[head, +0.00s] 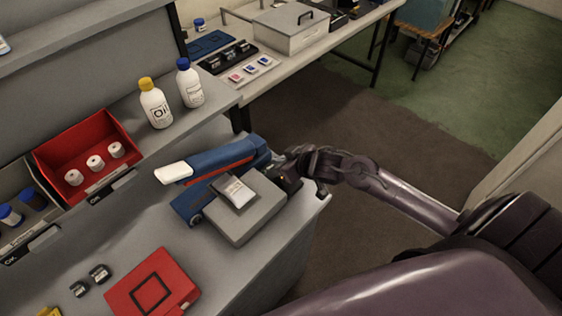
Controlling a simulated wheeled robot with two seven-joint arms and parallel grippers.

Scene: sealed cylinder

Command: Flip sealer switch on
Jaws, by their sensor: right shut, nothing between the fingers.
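The sealer (243,211) stands near the right edge of the grey bench. It has a grey box body, a blue arm with a red stripe (225,158) and a white-tipped handle. A small black block with a tiny orange spot (284,179) sits at its right end, and I cannot make out the switch or its position. My right gripper (288,161) is shut and empty, right at this end of the sealer. I cannot tell whether it touches it. My left gripper is not in view.
A red bin (70,143) with white-capped items and two bottles, yellow-capped (155,105) and blue-capped (189,85), stand behind. A red case (152,287) lies on the front of the bench. The floor to the right is open.

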